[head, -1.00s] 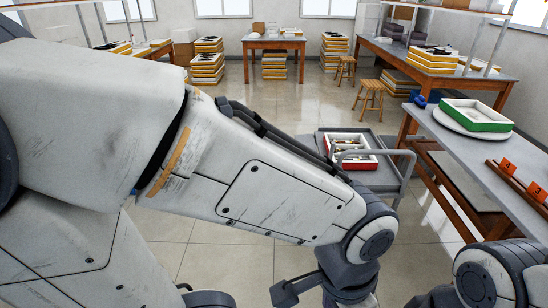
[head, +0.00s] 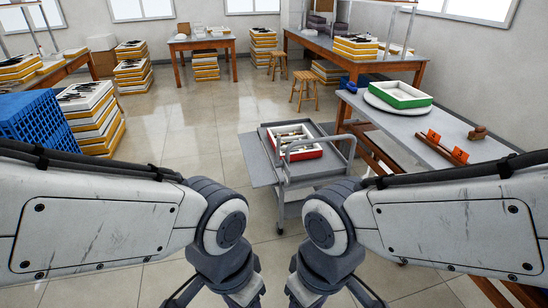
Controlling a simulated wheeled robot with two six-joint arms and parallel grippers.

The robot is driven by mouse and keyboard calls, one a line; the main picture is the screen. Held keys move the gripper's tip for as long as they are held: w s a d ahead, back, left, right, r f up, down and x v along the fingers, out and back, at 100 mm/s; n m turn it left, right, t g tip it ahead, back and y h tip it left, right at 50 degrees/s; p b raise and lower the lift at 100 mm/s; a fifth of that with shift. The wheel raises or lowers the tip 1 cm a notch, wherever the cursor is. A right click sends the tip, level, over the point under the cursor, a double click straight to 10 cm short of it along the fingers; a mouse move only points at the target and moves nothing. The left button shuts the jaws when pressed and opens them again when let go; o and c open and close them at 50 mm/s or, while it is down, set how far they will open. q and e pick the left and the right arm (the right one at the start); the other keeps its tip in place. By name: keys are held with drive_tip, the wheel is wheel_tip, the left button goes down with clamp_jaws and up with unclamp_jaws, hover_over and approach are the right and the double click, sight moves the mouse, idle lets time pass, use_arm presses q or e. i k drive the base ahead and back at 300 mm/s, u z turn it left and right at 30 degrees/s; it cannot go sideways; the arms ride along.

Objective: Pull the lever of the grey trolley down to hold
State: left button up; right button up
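The grey trolley (head: 312,170) stands ahead, just right of centre in the head view. It has a flat top, a raised tubular handle (head: 330,145) and a lower shelf part (head: 255,160) at its left. I cannot make out the lever. A red box with a white inside (head: 308,152) and small dark items sits on the trolley. My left gripper (head: 222,298) and my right gripper (head: 333,298) point down at the bottom edge, nearer me than the trolley and apart from it. Their fingertips are cut off by the frame.
A workbench (head: 410,122) on the right holds a green-rimmed tray (head: 401,96) on a round plate and orange blocks (head: 460,155). A blue crate (head: 30,122) and stacked yellow-edged boxes (head: 95,130) stand at left. Two stools (head: 304,90) stand behind. Floor left of the trolley is clear.

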sight(279, 163)
drive_tip(key=u, duration=0.05)
drive_tip(key=i, duration=2.25)
drive_tip(key=z, duration=0.15)
